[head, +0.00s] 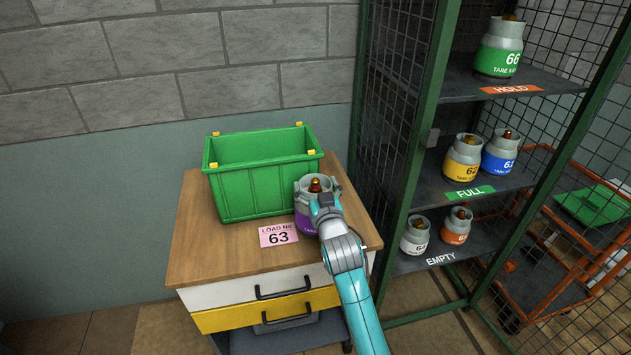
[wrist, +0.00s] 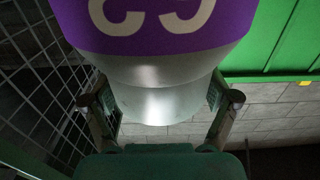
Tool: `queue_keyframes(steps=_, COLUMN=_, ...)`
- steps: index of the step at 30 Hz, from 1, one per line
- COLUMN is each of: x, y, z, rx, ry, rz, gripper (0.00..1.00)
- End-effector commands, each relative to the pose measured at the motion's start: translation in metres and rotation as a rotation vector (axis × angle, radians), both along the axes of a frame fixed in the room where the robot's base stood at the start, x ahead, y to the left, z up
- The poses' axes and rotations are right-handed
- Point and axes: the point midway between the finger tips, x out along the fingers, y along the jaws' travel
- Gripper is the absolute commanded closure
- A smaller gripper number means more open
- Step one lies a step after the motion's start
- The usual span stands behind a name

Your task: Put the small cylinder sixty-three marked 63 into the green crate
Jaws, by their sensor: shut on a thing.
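The small cylinder (head: 306,222), grey with a purple band, is just right of the green crate (head: 258,190), over the wooden top of the drawer cabinet. In the wrist view the cylinder (wrist: 155,70) fills the upper middle, with part of its white number showing upside down. My gripper (head: 321,197) is shut on its grey collar, and both fingers of the gripper (wrist: 160,108) show on either side of it. My arm hides part of the cylinder in the head view. I cannot tell whether its base touches the wood. The crate is open-topped and looks empty inside.
The front left of the top is clear.

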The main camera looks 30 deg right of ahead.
Motion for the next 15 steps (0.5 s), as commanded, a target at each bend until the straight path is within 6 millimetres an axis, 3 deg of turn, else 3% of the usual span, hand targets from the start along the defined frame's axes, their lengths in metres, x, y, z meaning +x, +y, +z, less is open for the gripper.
queue_keyframes(steps=9, x=0.0000, y=0.0001, z=0.0008, rx=-0.002, ry=-0.006, rz=0.000, gripper=0.83)
queue_keyframes(steps=10, x=0.0001, y=0.0000, z=-0.0023, rx=0.000, ry=0.000, rz=0.000, gripper=0.09)
queue_keyframes(steps=11, x=0.0001, y=0.0000, z=-0.0021, rx=0.000, ry=0.000, rz=0.000, gripper=0.01)
queue_keyframes(steps=15, x=0.0001, y=0.0000, z=-0.0021, rx=0.000, ry=0.000, rz=0.000, gripper=0.00)
